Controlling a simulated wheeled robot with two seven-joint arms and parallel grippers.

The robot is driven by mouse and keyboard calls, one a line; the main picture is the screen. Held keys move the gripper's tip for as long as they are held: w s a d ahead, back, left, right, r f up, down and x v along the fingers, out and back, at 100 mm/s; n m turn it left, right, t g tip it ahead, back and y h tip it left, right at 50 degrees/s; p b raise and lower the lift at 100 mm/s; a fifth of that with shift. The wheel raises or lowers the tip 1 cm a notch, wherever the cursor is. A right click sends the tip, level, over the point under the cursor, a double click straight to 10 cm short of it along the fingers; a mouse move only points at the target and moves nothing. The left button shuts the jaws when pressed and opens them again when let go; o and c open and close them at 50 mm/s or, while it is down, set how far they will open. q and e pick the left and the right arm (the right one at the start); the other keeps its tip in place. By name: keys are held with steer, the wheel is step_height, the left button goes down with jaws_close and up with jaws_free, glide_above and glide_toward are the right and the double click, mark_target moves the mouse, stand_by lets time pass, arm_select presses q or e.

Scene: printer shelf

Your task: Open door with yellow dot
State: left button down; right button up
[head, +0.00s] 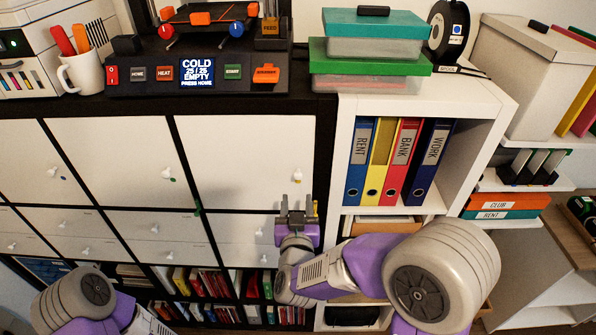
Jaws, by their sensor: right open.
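Three large white doors stand side by side in the dark cabinet. The right door (245,150) has a white knob (301,173) near its lower right corner, with a small yellowish mark beside it. The middle door (125,150) has a green dot by its knob, and the left door (30,155) has a blue one. All three look shut. My right gripper (298,208) is open and empty, fingers pointing up, just below that right knob and apart from it in the picture. My left arm shows at the lower left; its gripper is out of view.
White drawers (170,252) with knobs lie below the doors, above shelves of books (205,283). A white shelf with binders (395,160) stands right of the doors. A control panel (200,75) and a mug (82,73) sit on top.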

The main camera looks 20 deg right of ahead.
mark_target(298, 178)
steer(key=shift+r+p+x, duration=0.15)
steer(key=shift+r+x, duration=0.05)
steer(key=shift+x, duration=1.05)
steer(key=shift+r+p+x, duration=0.2)
steer(key=shift+x, duration=1.05)
steer(key=shift+r+p+x, duration=0.15)
steer(key=shift+r+x, duration=0.05)
steer(key=shift+x, duration=1.05)
steer(key=shift+d, duration=0.15)
jaws_close()
